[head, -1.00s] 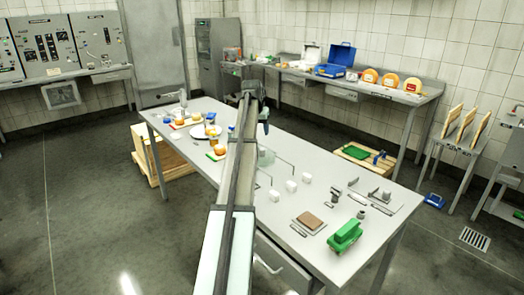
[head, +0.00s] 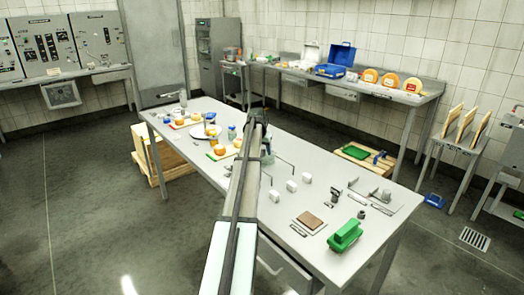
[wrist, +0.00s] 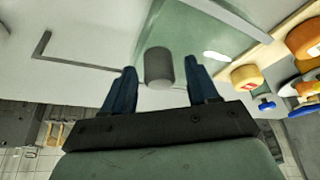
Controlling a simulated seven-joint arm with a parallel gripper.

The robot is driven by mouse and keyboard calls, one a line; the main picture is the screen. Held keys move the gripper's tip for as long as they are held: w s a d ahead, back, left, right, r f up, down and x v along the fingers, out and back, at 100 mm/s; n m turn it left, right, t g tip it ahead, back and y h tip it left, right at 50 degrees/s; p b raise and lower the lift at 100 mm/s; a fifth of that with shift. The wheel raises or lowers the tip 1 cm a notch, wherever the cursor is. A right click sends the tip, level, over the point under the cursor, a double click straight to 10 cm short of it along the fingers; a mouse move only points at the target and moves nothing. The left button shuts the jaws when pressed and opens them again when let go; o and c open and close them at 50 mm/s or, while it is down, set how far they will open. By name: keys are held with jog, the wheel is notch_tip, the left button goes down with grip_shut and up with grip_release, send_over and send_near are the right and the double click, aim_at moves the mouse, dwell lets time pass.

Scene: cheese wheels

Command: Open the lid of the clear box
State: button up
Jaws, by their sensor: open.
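The clear box shows in the wrist view as a pale green see-through lid (wrist: 196,32) with a dark grey cylindrical knob (wrist: 159,68). The lid looks closed. My gripper (wrist: 160,64) is open, with one blue finger on each side of the knob. I see gaps between the fingers and the knob, and nothing is gripped. In the head view my gripper (head: 266,142) is low over the middle of the table, and my arm and gripper hide most of the box.
A wooden board with cheese (wrist: 245,77) lies beside the box in the wrist view. On the table (head: 190,150), white blocks (head: 291,186), a brown square on a plate (head: 310,220) and a green object (head: 345,236) are toward the front right. A thin bent rod (wrist: 44,45) lies near the box.

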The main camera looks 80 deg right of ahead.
jog(key=shift+d+f, duration=0.1)
jog(key=shift+f, duration=0.05)
grip_shut()
dwell(0.6)
